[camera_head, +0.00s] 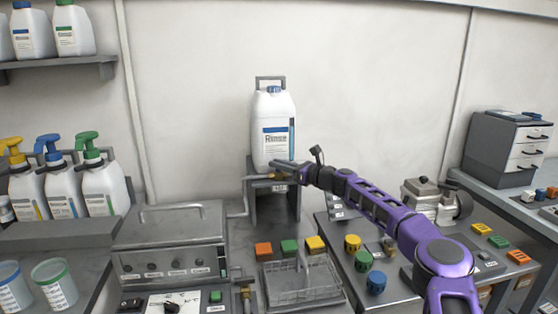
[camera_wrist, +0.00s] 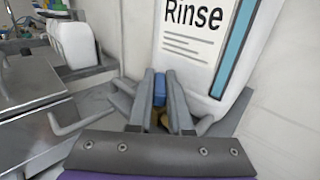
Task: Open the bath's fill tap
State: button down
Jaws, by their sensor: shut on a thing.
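The white Rinse canister (camera_head: 273,128) stands on a raised grey stand (camera_head: 275,205) against the wall. A brass tap (camera_head: 282,175) sits at its foot, and a pipe (camera_head: 243,205) runs from there toward the grey lidded bath (camera_head: 170,240). My gripper (camera_head: 290,167) reaches in from the right at the tap. In the wrist view my gripper (camera_wrist: 161,98) has its fingers closed on the blue tap handle (camera_wrist: 159,88), with a bit of brass (camera_wrist: 163,118) below. The canister (camera_wrist: 205,45) rises right behind the fingers. Most of the tap body is hidden by the fingers.
A wire basket (camera_head: 300,285) and orange, green and yellow blocks (camera_head: 290,248) lie in front of the stand. Pump bottles (camera_head: 62,190) stand at left. Coloured knobs (camera_head: 363,259) sit under my arm.

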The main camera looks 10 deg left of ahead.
jog(key=shift+n+g+y+p, duration=0.7)
jog(key=shift+n+g+p, duration=0.3)
jog(key=shift+g+p, duration=0.55)
jog(key=c, duration=0.8)
grip_release()
jog(key=shift+c, duration=0.2)
jog(key=shift+f+m+t+b, duration=0.1)
jog(key=shift+m+t+b, duration=0.2)
jog(key=shift+t+b, duration=0.35)
jog(key=shift+m+t+h+b, duration=0.3)
jog(key=shift+t+h+b, duration=0.1)
jog(key=shift+b, duration=0.2)
